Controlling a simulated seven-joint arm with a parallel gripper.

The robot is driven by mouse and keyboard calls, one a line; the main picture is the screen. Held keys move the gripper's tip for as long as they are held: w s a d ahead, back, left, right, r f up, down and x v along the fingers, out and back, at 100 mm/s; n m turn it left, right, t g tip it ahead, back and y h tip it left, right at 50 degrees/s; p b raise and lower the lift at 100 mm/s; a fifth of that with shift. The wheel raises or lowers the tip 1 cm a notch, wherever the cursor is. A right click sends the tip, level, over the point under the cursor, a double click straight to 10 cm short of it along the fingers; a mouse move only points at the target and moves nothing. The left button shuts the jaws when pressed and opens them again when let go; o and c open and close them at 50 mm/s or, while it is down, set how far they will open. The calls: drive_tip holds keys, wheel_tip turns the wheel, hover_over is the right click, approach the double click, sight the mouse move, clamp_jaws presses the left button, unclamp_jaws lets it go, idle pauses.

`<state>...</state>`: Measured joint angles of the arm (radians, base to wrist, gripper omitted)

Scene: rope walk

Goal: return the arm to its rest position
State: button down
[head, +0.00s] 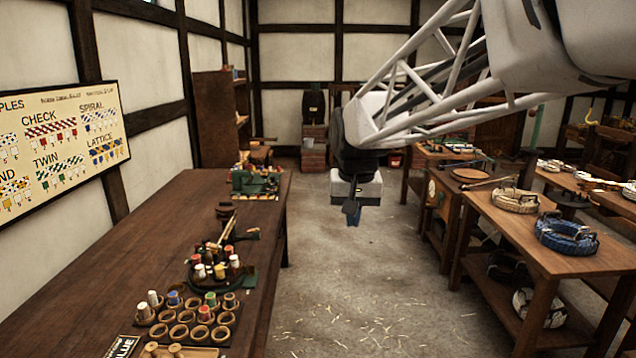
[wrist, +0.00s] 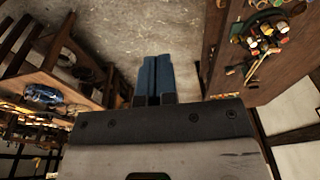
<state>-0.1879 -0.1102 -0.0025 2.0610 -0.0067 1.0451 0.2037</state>
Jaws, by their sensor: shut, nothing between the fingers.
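My gripper (head: 353,213) hangs at the end of my white lattice arm in the middle of the head view, pointing down over the open floor between the two rows of tables. Its blue fingers are together with nothing between them. In the wrist view the closed fingers (wrist: 153,76) stick out past the grey gripper body against the floor. My gripper is apart from both tables and touches nothing.
A long wooden table (head: 120,262) on the left bears a bobbin tray (head: 183,341) and a round stand of spools (head: 215,270). On the right, a table (head: 540,252) holds coiled ropes (head: 566,236). The floor (head: 350,290) between is clear except for straw bits.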

drive_tip(key=s+d+f, duration=0.3)
drive_tip(key=s, duration=0.6)
drive_tip(key=s+d+f, duration=0.3)
drive_tip(key=s+d, duration=0.1)
drive_tip(key=s, duration=0.6)
drive_tip(key=s+d+f, duration=0.4)
drive_tip(key=s, duration=0.6)
drive_tip(key=shift+d+t, duration=0.25)
drive_tip(key=shift+t, duration=0.15)
